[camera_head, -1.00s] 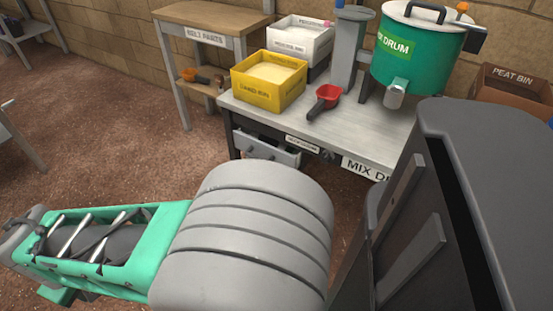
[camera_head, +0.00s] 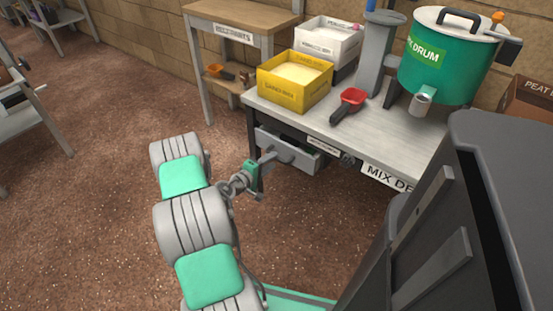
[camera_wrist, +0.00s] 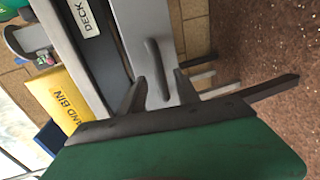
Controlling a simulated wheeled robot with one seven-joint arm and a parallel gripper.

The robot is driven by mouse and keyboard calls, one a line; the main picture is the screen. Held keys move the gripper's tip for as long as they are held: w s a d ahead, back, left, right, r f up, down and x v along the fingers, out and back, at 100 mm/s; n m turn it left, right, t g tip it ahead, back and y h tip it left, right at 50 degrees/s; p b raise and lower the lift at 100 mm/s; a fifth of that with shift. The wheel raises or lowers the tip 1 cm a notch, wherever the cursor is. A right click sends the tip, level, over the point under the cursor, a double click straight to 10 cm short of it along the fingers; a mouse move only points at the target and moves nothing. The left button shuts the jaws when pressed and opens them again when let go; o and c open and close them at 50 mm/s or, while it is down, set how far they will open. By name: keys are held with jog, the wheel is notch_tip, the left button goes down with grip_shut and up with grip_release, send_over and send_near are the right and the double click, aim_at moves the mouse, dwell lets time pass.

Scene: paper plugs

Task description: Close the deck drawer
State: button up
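The deck drawer (camera_head: 303,160) is a grey drawer under the left part of the mix deck table (camera_head: 378,133). It stands partly open, with its dark inside showing above the front. In the wrist view its grey front (camera_wrist: 140,28) and bar handle (camera_wrist: 156,68) show close up. My gripper (camera_head: 268,160) is at the left of the drawer front in the head view. In the wrist view my gripper (camera_wrist: 161,77) has its two fingers apart, pointing at the front, with the handle's end between their tips. I cannot tell whether they touch it.
On the table are a yellow sand bin (camera_head: 296,88), a white bin (camera_head: 328,42), a red scoop (camera_head: 350,102) and the green mix drum (camera_head: 440,65). A wooden side table (camera_head: 240,16) stands behind at the left. The floor left of the drawer is clear.

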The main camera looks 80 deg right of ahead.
aim_at(277, 158)
jog(key=x, duration=0.4)
jog(key=shift+b, duration=0.3)
grip_shut()
dwell(1.1)
